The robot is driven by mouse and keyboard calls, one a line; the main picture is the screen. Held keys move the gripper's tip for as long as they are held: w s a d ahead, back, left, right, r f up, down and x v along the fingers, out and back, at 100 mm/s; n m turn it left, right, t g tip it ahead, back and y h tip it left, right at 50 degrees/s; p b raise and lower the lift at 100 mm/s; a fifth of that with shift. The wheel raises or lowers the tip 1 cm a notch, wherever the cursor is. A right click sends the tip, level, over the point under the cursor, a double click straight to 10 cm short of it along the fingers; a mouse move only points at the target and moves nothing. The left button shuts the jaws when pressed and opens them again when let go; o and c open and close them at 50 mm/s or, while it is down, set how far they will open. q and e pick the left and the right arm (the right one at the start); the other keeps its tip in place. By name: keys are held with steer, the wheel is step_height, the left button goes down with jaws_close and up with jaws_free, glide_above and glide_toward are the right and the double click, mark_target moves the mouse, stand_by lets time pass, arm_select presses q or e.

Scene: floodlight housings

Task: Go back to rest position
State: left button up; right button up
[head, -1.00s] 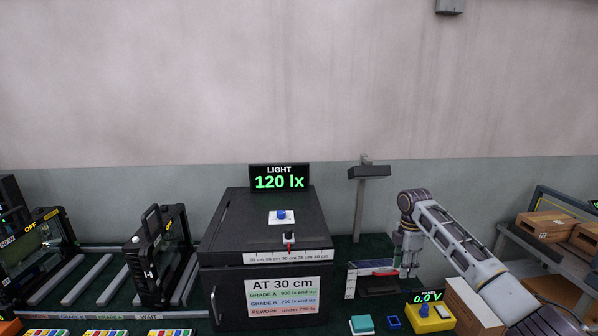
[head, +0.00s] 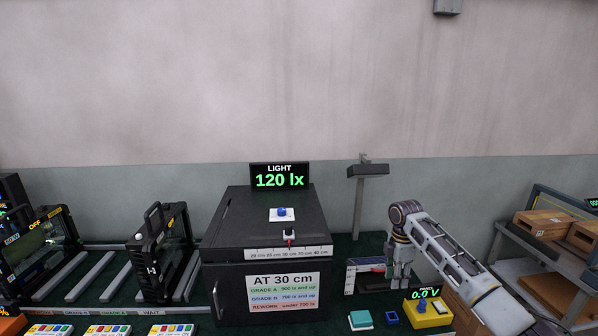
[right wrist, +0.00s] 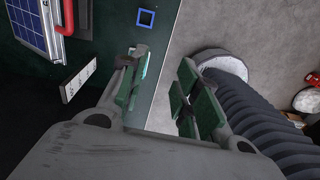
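My right gripper (head: 402,284) hangs pointing down over the green bench, to the right of the black test box (head: 228,290) and behind the yellow meter block. In the right wrist view the gripper's green-padded fingers (right wrist: 160,92) stand apart with nothing between them. My right arm comes in from the lower right in the head view. My left gripper is in neither view.
A yellow block (head: 421,319) reads 0.0 V. A teal square (head: 361,320) and a blue square frame (right wrist: 145,18) lie near the gripper. A solar panel (right wrist: 33,22) is close by. A lamp post (head: 359,205) stands behind. Floodlight housings (head: 163,252) stand on the left rack.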

steer(key=s+a+f+m+t+y, duration=0.15)
steer(key=s+a+f+m, duration=0.35)
steer(key=s+a+f, duration=0.95)
steer(key=s+d+r+m+t+h, duration=0.1)
steer(key=s+d+r+m, duration=0.15)
steer(key=s+m, duration=0.6)
steer(key=s+d+r+m+t, duration=0.1)
steer(key=s+d+m+t, duration=0.15)
steer(key=s, duration=1.05)
step_height(320, 180, down, 33)
steer(key=s+g, duration=0.2)
steer(key=s, duration=0.1)
steer(key=s+d+f, duration=0.2)
steer(key=s+f, duration=0.7)
steer(key=s, duration=0.2)
steer(key=s+d+f+g, duration=0.1)
steer(key=s+d+f, duration=0.1)
steer(key=s+f, duration=0.8)
steer(key=shift+s+d+f, duration=0.25)
steer(key=shift+s+d, duration=0.1)
steer(key=shift+d, duration=0.05)
